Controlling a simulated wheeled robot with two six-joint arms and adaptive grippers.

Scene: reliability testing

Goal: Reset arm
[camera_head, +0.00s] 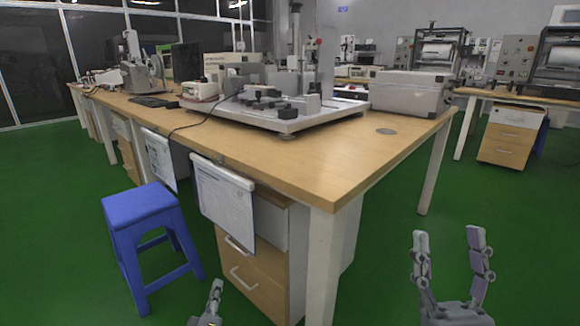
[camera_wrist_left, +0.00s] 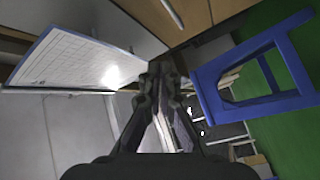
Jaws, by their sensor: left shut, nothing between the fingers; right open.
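My left gripper (camera_head: 212,300) shows at the bottom of the head view, left of centre, in front of the desk drawers. Only its tip part is in the frame. In the left wrist view its fingers (camera_wrist_left: 160,75) are together with nothing between them. My right gripper (camera_head: 450,262) is at the lower right of the head view. Its two fingers point up and stand wide apart, with only green floor between them. Neither gripper touches anything that I can see.
A wooden workbench (camera_head: 345,165) with test equipment (camera_head: 285,110) fills the middle. A blue stool (camera_head: 145,215) stands left of its drawers (camera_head: 250,270); the stool also shows in the left wrist view (camera_wrist_left: 210,85). A clipboard sheet (camera_head: 225,198) hangs at the bench side. Green floor is free at right.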

